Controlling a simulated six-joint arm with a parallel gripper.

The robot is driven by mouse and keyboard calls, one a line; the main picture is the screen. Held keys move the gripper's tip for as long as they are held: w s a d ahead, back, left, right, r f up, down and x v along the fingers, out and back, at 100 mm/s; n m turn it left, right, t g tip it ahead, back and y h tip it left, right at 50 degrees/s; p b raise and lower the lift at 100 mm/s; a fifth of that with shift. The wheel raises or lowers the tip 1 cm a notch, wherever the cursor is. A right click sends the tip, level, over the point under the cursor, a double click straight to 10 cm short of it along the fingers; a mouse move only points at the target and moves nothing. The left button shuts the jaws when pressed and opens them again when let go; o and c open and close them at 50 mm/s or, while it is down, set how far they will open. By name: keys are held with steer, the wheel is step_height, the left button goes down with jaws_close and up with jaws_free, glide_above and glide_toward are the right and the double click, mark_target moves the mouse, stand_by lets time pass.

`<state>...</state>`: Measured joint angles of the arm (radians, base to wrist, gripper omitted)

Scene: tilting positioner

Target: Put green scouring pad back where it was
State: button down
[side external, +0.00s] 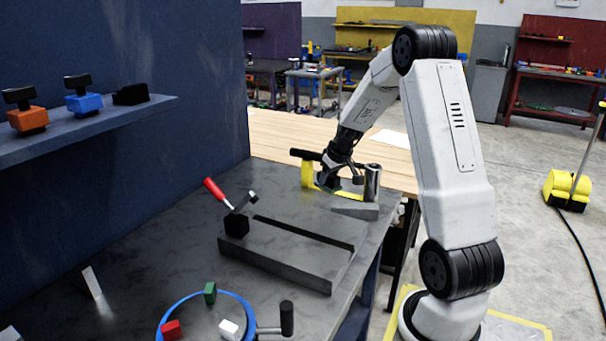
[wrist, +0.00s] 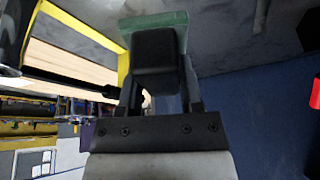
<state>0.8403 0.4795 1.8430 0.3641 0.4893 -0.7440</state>
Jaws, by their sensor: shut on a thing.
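The green scouring pad (wrist: 178,20) shows in the wrist view as a dull green slab at the far end of a dark block (wrist: 155,60). My gripper (wrist: 160,85) is shut on that dark block, with one finger on each side. In the side view my gripper (side external: 330,178) is low over the far end of the grey table, beside a yellow bracket (side external: 308,174). The pad cannot be made out there. Whether it touches the table is unclear.
A silver cylinder (side external: 372,183) stands just right of my gripper. A grey slotted plate (side external: 290,262) with a red-handled clamp (side external: 216,191) is nearer. A blue ring (side external: 178,309) holds small green, red and white blocks. A shelf (side external: 90,126) on the left holds handled blocks.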

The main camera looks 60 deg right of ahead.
steer(key=shift+w+d, duration=0.1)
steer(key=w+d+f, duration=0.2)
steer(key=w, duration=0.1)
steer(key=w+d+f, duration=0.5)
steer(key=w+f, duration=0.1)
steer(key=shift+w+d, duration=0.15)
steer(key=shift+w, duration=0.2)
steer(key=shift+w+d+f, duration=0.35)
steer(key=shift+w+f, duration=0.1)
steer(key=shift+f, duration=0.2)
steer(key=shift+w+d+f, duration=0.15)
steer(key=shift+w+f, duration=0.05)
steer(key=shift+f, duration=1.65)
steer(key=shift+f, duration=0.1)
